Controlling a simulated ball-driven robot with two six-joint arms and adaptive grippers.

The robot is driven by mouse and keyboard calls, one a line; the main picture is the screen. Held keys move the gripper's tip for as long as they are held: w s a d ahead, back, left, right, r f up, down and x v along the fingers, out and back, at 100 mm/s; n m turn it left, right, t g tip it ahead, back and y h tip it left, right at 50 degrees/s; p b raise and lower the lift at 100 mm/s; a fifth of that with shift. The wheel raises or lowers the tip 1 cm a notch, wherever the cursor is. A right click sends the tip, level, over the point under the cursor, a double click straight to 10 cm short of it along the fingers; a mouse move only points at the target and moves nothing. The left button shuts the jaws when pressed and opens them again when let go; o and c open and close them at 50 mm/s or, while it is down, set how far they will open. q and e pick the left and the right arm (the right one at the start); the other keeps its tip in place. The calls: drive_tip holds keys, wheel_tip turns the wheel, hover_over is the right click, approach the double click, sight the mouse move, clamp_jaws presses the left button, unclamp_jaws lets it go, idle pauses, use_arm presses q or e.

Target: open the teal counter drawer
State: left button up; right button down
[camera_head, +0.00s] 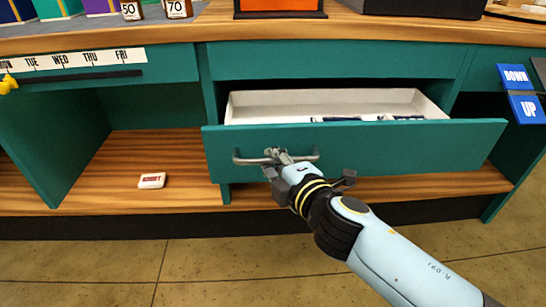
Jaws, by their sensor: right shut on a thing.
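The teal counter drawer (420,147) stands pulled out from the counter, and its white inside (330,104) shows from above. A few small dark and white items (350,119) lie in it, partly hidden by the drawer front. A grey bar handle (245,160) is on the drawer front, left of its middle. My right gripper (283,157) is shut on the handle, and its arm reaches in from the lower right. My left gripper is not in view.
A wooden shelf (110,180) below the counter holds a small white and red box (152,181). Blue DOWN and UP signs (520,93) are at the right. A weekday strip (75,61) is at the left. The tiled floor (220,270) in front is clear.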

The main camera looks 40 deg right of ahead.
drive_tip(key=shift+r, duration=0.1)
drive_tip(key=c, duration=1.3)
unclamp_jaws()
drive_tip(key=shift+c, duration=0.2)
drive_tip(key=v, duration=1.2)
